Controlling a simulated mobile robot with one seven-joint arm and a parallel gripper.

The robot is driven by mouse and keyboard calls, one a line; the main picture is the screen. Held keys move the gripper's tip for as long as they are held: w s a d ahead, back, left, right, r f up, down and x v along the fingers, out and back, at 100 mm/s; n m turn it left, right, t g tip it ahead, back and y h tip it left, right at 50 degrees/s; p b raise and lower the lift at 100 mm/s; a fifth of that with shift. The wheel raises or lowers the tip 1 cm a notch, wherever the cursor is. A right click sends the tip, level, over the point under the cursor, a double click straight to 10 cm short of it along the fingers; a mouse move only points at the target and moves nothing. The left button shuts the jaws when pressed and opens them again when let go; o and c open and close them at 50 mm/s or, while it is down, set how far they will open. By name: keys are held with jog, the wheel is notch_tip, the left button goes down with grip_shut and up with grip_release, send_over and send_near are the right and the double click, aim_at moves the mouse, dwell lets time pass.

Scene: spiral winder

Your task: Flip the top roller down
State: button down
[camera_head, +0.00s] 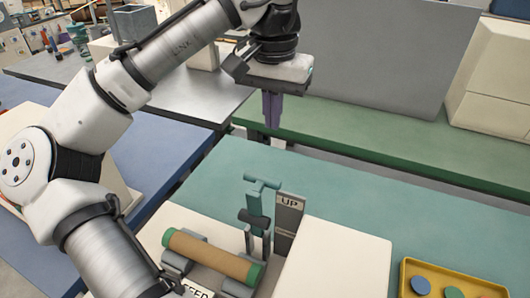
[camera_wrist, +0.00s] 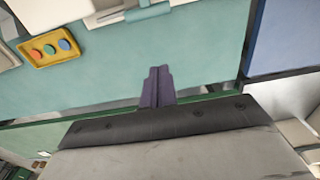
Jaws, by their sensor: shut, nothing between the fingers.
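The spiral winder stands on the teal table between cream housings. A green arm with a short crossbar (camera_head: 262,183), which looks like the top roller, stands upright on it beside a grey plate marked UP (camera_head: 289,215). A brown tube with green ends (camera_head: 212,256) lies below it on grey rollers (camera_head: 238,288). My gripper (camera_head: 272,125) points down with its purple fingers together, empty, above and behind the winder and apart from it. In the wrist view the fingers (camera_wrist: 157,72) are also together, with part of the winder (camera_wrist: 148,12) cut off at the top edge.
A yellow tray (camera_head: 405,275) with coloured discs sits at the right; it also shows in the wrist view (camera_wrist: 72,57). A cream box (camera_head: 335,262) flanks the winder. A green bench (camera_head: 400,145) and grey panel (camera_head: 370,60) stand behind. The teal tabletop (camera_head: 390,205) between is clear.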

jog(key=shift+s, duration=0.1)
jog(key=s+a+f+p, duration=0.1)
jog(key=s+f+p, duration=0.2)
jog(key=f, duration=0.5)
jog(key=shift+f, duration=0.4)
jog(key=shift+s+a, duration=0.1)
dwell(0.4)
